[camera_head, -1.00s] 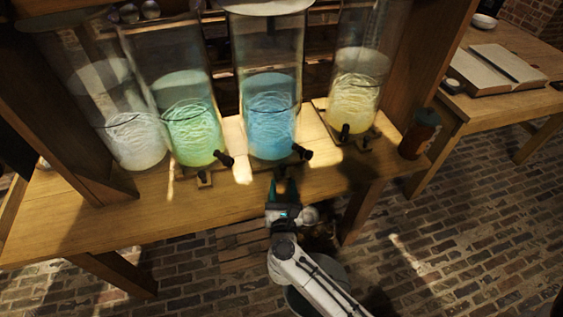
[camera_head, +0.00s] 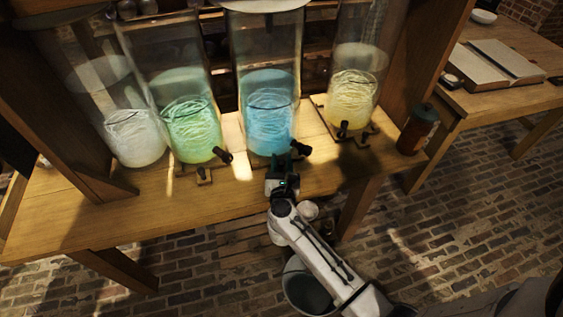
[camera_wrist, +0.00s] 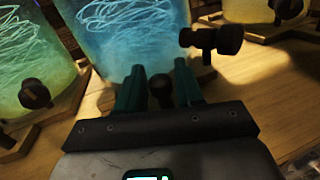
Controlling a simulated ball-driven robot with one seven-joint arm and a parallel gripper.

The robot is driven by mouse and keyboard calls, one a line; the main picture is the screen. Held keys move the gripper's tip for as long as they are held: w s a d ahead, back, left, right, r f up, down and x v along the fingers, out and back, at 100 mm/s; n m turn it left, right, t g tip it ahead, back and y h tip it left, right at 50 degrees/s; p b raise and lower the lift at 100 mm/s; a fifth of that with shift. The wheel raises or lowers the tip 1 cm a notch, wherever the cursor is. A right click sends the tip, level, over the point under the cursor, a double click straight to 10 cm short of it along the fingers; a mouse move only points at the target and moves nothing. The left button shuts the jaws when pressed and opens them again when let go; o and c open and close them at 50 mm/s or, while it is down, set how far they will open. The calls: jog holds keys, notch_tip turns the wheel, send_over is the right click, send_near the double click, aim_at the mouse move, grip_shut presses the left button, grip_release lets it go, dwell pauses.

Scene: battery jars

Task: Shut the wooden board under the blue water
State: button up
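The jar of blue water (camera_head: 270,122) stands near the table's front edge, with a dark tap (camera_head: 300,148) at its lower right. It also shows in the wrist view (camera_wrist: 135,45), with its tap (camera_wrist: 212,40) to the right of my fingers. The wooden board under it is mostly hidden by the jar and my gripper. A dark round knob (camera_wrist: 160,88) stands at its front. My gripper (camera_head: 281,163) is in front of the blue jar. In the wrist view my gripper (camera_wrist: 158,80) is open, with one teal finger on each side of the knob. Contact cannot be told.
A green-water jar (camera_head: 190,130) with a tap stands to the left, a pale-water jar (camera_head: 133,138) beyond it. A yellow-water jar (camera_head: 353,98) stands to the right on its own wooden board. A brown bottle (camera_head: 418,130) stands near the table's right end.

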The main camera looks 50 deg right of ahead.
aim_at(277, 151)
grip_shut()
dwell(0.3)
jog(key=w+d, duration=0.1)
jog(key=w+d+b, duration=0.1)
jog(key=w, duration=0.1)
jog(key=shift+w+d, duration=0.1)
jog(key=shift+w, duration=0.15)
jog(key=shift+r, duration=0.15)
jog(key=shift+o, duration=1.1)
grip_release()
jog(key=v, duration=1)
jog(key=shift+s+a+b, duration=0.25)
jog(key=shift+b, duration=0.1)
